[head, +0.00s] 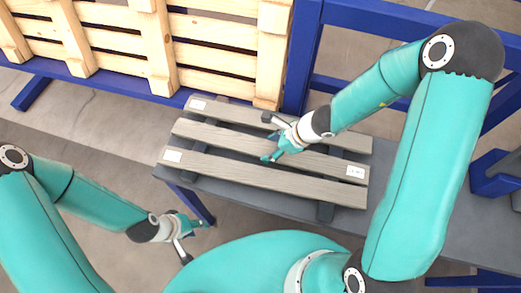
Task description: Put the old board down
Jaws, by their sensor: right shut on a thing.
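Three weathered grey boards lie side by side on the grey table: a far board (225,111), a middle board (222,138) and a near board (255,176). The middle one has a white label at its right end, the other two at their left ends. My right gripper (268,138) is over the middle board, with one finger on each side of it, and is shut on that board. Whether the board is lifted clear of its supports I cannot tell. My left gripper (192,238) is open and empty, off the table's front left corner.
Dark supports (325,211) show under the boards. The grey table (400,190) has bare room to the right. A pale wooden pallet (160,50) stands behind in a blue frame (303,50). A blue table leg (195,203) is close to my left gripper.

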